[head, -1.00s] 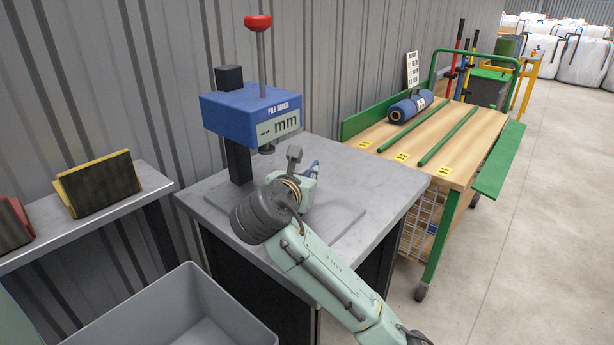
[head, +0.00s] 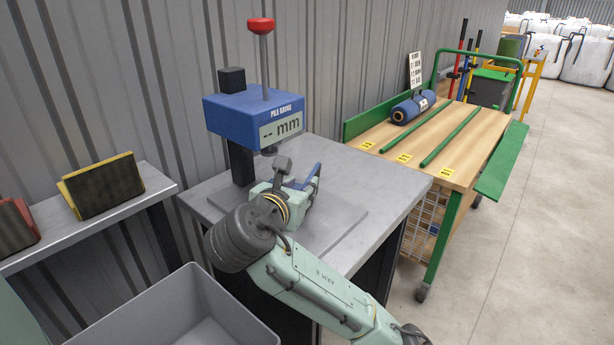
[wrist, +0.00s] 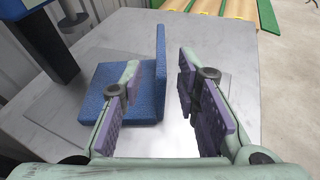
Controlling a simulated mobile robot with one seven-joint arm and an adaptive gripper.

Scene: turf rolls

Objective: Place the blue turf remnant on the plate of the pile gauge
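The blue turf remnant (wrist: 108,82) shows in the wrist view as a flat part with an upright flap along its right side. It appears to rest on the grey plate (head: 343,219) of the pile gauge (head: 252,119), whose display reads "-- mm". In the head view only part of the remnant (head: 314,174) shows beyond my wrist. My gripper (wrist: 158,112) is open. Its fingers are on either side of the flap's line, with visible gaps, and the left finger hides part of the flat piece. The gripper also shows in the head view (head: 300,190).
A shelf (head: 82,215) at left holds a yellow-edged remnant (head: 103,186) and a red one (head: 14,226). A grey bin (head: 180,310) stands below. At right, a wooden cart (head: 450,140) carries a blue roll (head: 412,108) and green rails. The bench right of the plate is clear.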

